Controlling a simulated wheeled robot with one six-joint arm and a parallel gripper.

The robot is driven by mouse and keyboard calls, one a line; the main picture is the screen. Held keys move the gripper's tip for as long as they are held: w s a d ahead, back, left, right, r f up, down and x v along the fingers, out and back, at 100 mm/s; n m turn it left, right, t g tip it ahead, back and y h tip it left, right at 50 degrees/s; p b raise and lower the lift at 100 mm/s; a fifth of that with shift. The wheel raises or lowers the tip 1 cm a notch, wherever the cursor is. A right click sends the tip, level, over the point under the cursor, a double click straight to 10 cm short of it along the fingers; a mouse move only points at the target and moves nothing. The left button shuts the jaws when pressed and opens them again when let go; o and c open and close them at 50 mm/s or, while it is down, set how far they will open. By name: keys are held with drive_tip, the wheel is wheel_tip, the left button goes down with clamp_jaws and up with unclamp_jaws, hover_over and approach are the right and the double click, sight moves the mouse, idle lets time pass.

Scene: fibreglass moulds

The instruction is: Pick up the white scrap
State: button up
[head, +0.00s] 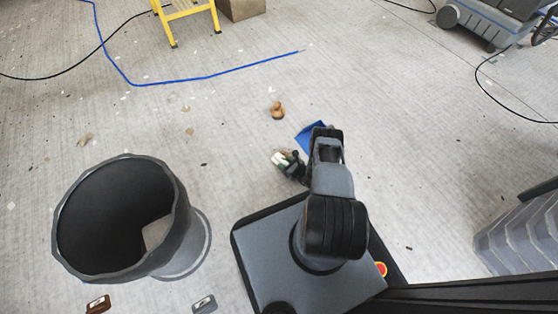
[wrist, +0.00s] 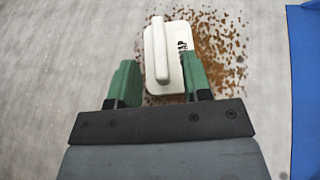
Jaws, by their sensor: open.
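The white scrap (wrist: 174,72) is a flat white block with a raised bar and dark lettering that partly reads "AP". It lies on the floor in the wrist view, and a small pale part of it shows in the head view (head: 277,159). My gripper (wrist: 158,64) has its green fingers apart, with the near part of the scrap between them. The right finger is close to the scrap's edge, and there is a gap at the left finger. I cannot tell whether they touch. In the head view my gripper (head: 290,165) is partly hidden by my arm.
Brown crumbs (wrist: 222,45) surround the scrap. A blue sheet (head: 308,137) lies just right of it. A brown knob-like object (head: 277,110) stands beyond. A large dark bin (head: 180,215) stands left, with a pale piece inside. A blue hose (head: 215,76) crosses the far floor.

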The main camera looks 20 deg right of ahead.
drive_tip(key=shift+c, duration=0.3)
clamp_jaws()
